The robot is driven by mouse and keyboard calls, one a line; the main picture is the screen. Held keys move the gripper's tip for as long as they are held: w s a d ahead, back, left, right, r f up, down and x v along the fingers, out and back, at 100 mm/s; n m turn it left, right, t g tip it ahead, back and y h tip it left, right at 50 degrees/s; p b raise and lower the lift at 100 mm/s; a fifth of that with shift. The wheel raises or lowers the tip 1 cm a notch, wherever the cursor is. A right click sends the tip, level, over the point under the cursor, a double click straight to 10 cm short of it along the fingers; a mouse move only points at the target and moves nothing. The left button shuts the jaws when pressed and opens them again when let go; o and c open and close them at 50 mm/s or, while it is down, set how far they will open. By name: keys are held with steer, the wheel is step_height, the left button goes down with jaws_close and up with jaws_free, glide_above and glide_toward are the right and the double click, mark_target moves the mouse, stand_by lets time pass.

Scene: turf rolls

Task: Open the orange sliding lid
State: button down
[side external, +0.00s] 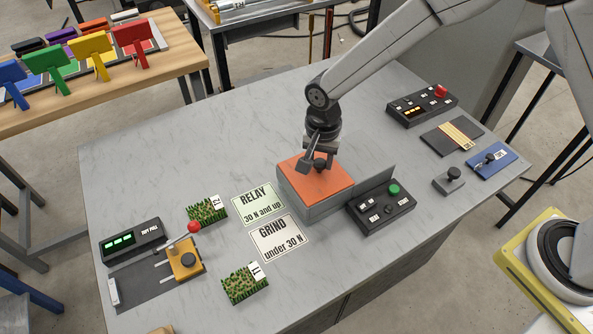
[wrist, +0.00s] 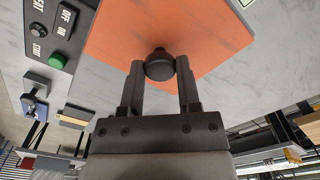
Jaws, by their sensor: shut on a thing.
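The orange sliding lid (side external: 310,181) lies flat on top of a grey box (side external: 326,210) near the middle of the table. In the side external view it covers the box top, and I see no opening beside it there. A black round knob stands on the lid; it shows clearly in the wrist view (wrist: 160,66). My gripper (side external: 319,164) is over the lid, pointing down. In the wrist view its two fingers (wrist: 161,72) are closed on either side of the knob. The orange lid also fills the upper middle of the wrist view (wrist: 208,40).
A black control box with a green button (side external: 381,207) stands right of the grey box. RELAY (side external: 258,204) and GRIND (side external: 277,240) cards lie at left, with turf pieces (side external: 207,211) (side external: 245,284) and a lever device (side external: 184,258) beyond. A grey upright plate (side external: 374,184) is behind the control box.

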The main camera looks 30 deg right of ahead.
stand_by(0.8)
steer(key=d, duration=1.1)
steer(key=shift+d, duration=0.3)
steer(key=shift+c, duration=1.5)
jaws_free()
steer(key=shift+r, duration=0.1)
step_height(320, 180, up, 8)
